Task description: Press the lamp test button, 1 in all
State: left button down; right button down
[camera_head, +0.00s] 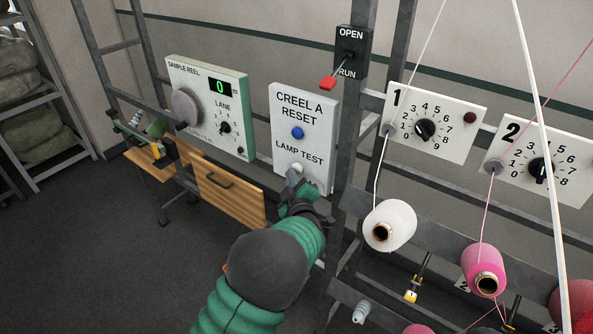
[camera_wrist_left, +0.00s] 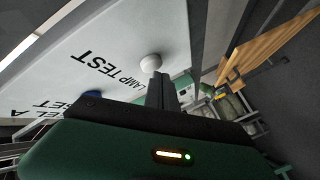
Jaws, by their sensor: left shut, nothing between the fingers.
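The lamp test button is a white round knob (camera_head: 297,169) low on the white panel (camera_head: 316,120), under the words LAMP TEST. In the left wrist view the white button (camera_wrist_left: 151,63) stands out from the panel, just beyond the fingertips. My left gripper (camera_head: 293,179) is shut and empty, with its tips right at the button. In the wrist view the shut fingers (camera_wrist_left: 157,80) overlap the button's lower edge; I cannot tell whether they touch it. A blue button (camera_head: 297,132) sits above on the same panel, under CREEL A RESET. My right gripper is not in view.
A sample reel panel (camera_head: 208,109) stands left of the button panel. An OPEN/RUN switch with a red handle (camera_head: 327,83) is above right. Numbered dial panels (camera_head: 450,145) and yarn cones (camera_head: 392,222) are on the right. A wooden drawer front (camera_head: 230,190) is lower left.

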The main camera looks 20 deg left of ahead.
pick_arm(q)
jog(key=shift+s+a, duration=0.1)
jog(key=shift+s, duration=0.25)
jog(key=s, duration=0.1)
jog(key=s+a+b, duration=0.1)
jog(key=s, duration=0.2)
jog(key=shift+s+a, duration=0.35)
jog(key=shift+a, duration=0.05)
dwell(0.5)
